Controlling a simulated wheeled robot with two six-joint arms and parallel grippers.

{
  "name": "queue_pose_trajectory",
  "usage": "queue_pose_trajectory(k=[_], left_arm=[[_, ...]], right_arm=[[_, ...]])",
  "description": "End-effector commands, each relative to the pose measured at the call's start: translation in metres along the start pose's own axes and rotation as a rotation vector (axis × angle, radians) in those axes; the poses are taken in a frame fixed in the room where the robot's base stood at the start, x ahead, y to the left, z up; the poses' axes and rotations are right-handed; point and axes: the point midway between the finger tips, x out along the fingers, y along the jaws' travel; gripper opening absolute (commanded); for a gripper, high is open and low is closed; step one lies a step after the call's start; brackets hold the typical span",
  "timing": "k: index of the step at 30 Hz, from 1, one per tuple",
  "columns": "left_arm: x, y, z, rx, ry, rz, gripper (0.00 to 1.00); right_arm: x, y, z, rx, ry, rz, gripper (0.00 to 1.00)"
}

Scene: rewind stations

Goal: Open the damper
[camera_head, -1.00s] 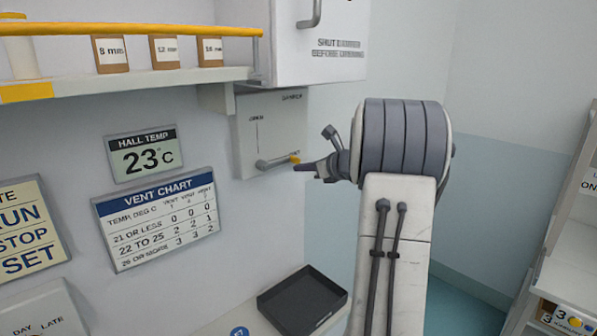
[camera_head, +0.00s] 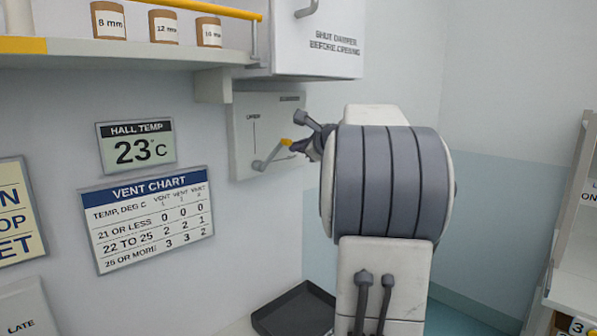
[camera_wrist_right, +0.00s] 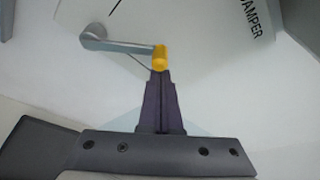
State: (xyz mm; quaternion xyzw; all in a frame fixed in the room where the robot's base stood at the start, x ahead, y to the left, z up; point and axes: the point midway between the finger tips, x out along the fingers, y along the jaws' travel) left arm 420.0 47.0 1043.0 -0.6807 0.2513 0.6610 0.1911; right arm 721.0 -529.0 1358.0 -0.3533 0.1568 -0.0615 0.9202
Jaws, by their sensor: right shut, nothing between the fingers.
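The damper plate (camera_head: 246,130) is a grey panel on the wall below the white cabinet, marked OPEN near its upper left. Its grey lever (camera_head: 271,155) slants up to the right from its pivot and ends in a yellow tip (camera_head: 286,142). The lever (camera_wrist_right: 125,46) and its yellow tip (camera_wrist_right: 160,57) also show in the right wrist view. My right gripper (camera_head: 297,146) is at the yellow tip. Its fingers (camera_wrist_right: 160,76) are together, with nothing between them, and their ends meet or nearly meet the underside of the tip. My left gripper is not in view.
The white cabinet (camera_head: 325,50) reads "SHUT DAMPER BEFORE OPENING". A shelf (camera_head: 150,57) with brown cores is at upper left. A hall temperature sign (camera_head: 137,147) shows 23 °C, above a vent chart (camera_head: 150,220). A dark tray (camera_head: 297,310) lies below.

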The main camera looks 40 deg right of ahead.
Motion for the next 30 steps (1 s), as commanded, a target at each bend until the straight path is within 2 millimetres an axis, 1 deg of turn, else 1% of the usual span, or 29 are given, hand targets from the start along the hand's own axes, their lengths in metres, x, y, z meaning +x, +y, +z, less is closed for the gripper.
queue_pose_trajectory(k=[1,9,18,24,30], left_arm=[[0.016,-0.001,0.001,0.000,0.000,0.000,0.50],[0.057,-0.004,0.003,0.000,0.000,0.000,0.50],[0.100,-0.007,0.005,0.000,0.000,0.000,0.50],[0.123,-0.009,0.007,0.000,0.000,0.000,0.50],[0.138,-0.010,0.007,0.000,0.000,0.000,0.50]], right_arm=[[0.000,0.005,0.001,-0.045,-0.006,-0.016,0.00],[-0.007,0.005,0.023,-0.286,-0.005,-0.101,0.00],[-0.015,0.012,0.045,-0.543,-0.005,-0.190,0.00],[-0.020,0.016,0.057,-0.680,-0.004,-0.238,0.00],[-0.022,0.020,0.066,-0.774,-0.004,-0.270,0.00]])
